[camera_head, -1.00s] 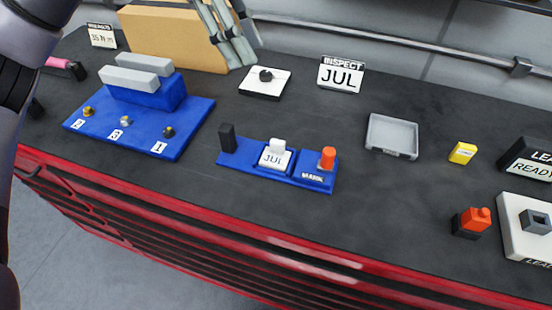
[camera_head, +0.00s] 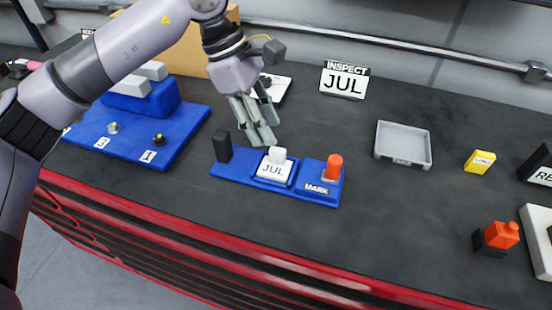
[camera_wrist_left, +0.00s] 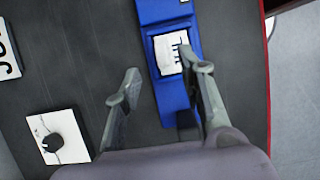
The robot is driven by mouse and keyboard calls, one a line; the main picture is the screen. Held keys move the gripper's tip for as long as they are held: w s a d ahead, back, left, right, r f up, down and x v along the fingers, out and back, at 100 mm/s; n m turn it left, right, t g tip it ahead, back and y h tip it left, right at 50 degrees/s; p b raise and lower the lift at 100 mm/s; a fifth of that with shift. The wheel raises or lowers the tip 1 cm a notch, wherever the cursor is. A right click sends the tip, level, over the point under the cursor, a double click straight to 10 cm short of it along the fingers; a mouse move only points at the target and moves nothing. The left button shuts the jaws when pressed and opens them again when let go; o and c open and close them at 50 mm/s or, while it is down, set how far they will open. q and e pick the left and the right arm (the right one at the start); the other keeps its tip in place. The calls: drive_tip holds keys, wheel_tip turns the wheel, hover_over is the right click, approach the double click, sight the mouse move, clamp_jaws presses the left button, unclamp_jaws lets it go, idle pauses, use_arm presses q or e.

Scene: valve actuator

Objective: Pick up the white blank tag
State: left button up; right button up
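A white tag (camera_head: 274,170) with a white knob on its back edge sits in a blue marking fixture (camera_head: 233,173). It carries the letters "JUL", so it does not look blank. The tag also shows in the left wrist view (camera_wrist_left: 167,53). My left gripper (camera_head: 262,132) is above and just behind the fixture, pointing down, near the tag's knob but apart from it. In the left wrist view its two fingers (camera_wrist_left: 165,84) are spread with nothing between them; one finger overlaps the tag's edge. My right gripper is not in view.
The fixture has a black post (camera_head: 222,146) on the left and an orange button (camera_head: 334,165) on the right. A blue numbered stand (camera_head: 185,125) is at left. A grey tray (camera_head: 403,145), yellow block (camera_head: 479,161) and red-black switch (camera_head: 496,238) are at right. An "INSPECT JUL" sign (camera_head: 343,82) stands behind.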

sight(276, 149)
use_arm(q)
drive_tip(key=shift+s+d+f, duration=0.15)
drive_tip(key=shift+d+f, duration=0.1)
drive_tip(key=shift+f, duration=0.25)
drive_tip(key=shift+d+f+p, duration=0.1)
drive_tip(key=shift+f+p, duration=0.25)
drive_tip(key=shift+p, duration=0.05)
drive_tip(key=x, duration=0.1)
drive_tip(key=p+x, duration=0.1)
drive_tip(key=x, duration=0.1)
drive_tip(key=shift+f, duration=0.7)
drive_tip(key=c, duration=0.8)
clamp_jaws()
